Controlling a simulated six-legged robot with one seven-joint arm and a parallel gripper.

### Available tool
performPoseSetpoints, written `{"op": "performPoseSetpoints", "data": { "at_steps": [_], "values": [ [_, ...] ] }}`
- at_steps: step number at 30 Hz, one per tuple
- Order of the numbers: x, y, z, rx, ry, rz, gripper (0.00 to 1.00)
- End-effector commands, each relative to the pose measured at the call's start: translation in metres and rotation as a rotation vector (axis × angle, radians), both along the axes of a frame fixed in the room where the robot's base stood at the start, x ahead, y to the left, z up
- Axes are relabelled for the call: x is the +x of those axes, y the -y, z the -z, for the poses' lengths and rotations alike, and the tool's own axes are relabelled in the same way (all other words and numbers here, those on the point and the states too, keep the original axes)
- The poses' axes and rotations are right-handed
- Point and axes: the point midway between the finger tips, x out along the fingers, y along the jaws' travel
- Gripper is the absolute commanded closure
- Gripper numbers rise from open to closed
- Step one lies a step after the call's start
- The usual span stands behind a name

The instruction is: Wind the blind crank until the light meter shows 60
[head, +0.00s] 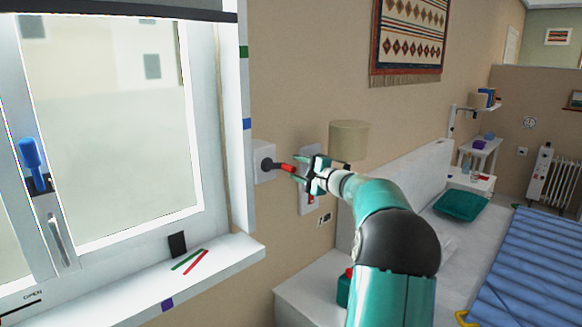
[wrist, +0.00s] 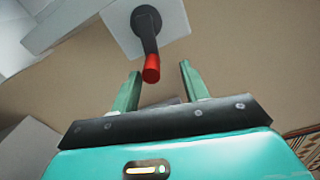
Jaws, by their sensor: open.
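The blind crank has a black hub and arm (head: 267,164) on a white wall box (head: 262,150) right of the window, with a red handle (head: 287,168). In the wrist view the red handle (wrist: 152,69) points toward my gripper (wrist: 160,70). My gripper is open, its green fingertips on either side of the handle's end, apart from it; depth is hard to judge. In the head view my gripper (head: 298,170) is just right of the handle. The dark blind (head: 130,12) shows at the window's top. I cannot make out a light meter reading.
A white wall panel (head: 306,200) is partly hidden behind my gripper. The window sill (head: 130,290) holds a small dark block (head: 177,244) and red and green sticks (head: 190,261). A lamp (head: 348,140) and bed (head: 470,240) stand to the right.

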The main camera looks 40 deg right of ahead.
Motion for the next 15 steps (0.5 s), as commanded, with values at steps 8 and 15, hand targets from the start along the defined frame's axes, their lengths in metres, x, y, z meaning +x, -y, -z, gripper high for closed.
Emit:
{"op": "performPoseSetpoints", "data": {
  "at_steps": [8,15],
  "values": [
    [-0.063,0.002,-0.001,-0.002,-0.001,0.004,0.55],
    [-0.092,0.003,0.000,-0.001,0.000,0.002,0.55]
  ]
}}
